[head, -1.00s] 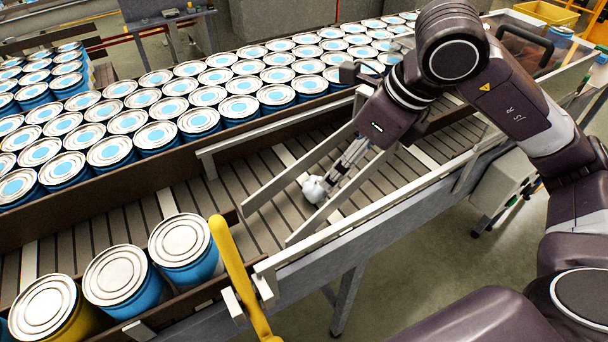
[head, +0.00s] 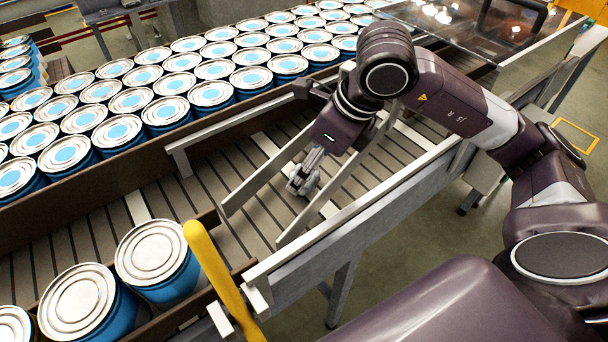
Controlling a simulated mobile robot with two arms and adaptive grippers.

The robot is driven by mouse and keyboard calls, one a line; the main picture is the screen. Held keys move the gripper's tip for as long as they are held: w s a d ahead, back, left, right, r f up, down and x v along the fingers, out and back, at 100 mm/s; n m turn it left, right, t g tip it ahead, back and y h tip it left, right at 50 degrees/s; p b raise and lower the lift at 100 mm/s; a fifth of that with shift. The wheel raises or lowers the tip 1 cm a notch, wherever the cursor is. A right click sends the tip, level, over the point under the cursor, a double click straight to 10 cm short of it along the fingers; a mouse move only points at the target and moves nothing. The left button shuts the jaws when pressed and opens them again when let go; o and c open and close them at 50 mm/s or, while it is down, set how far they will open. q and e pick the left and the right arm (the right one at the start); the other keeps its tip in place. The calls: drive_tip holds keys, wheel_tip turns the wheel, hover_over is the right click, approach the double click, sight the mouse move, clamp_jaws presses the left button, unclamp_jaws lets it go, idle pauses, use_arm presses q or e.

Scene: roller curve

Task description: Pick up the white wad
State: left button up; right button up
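My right gripper (head: 303,183) points down into the narrow lane between two pale guide rails, close above the grey rollers (head: 252,198). Its grey fingers are small and bunched together in the head view. I cannot make out the white wad apart from the fingers; it may be hidden by them or between them. Whether the fingers are open or shut on it does not show clearly. My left gripper is not in view.
Pale guide rails (head: 262,178) stand close on both sides of the gripper. Many blue cans (head: 166,110) fill the conveyor behind. Larger cans (head: 152,252) stand at the front left, beside a yellow post (head: 212,275). Floor is clear at the lower right.

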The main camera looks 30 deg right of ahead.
drive_tip(key=shift+p+x, duration=0.45)
drive_tip(key=shift+x, duration=1.4)
drive_tip(key=shift+r, duration=0.1)
drive_tip(key=c, duration=0.9)
drive_tip(key=shift+r, duration=0.1)
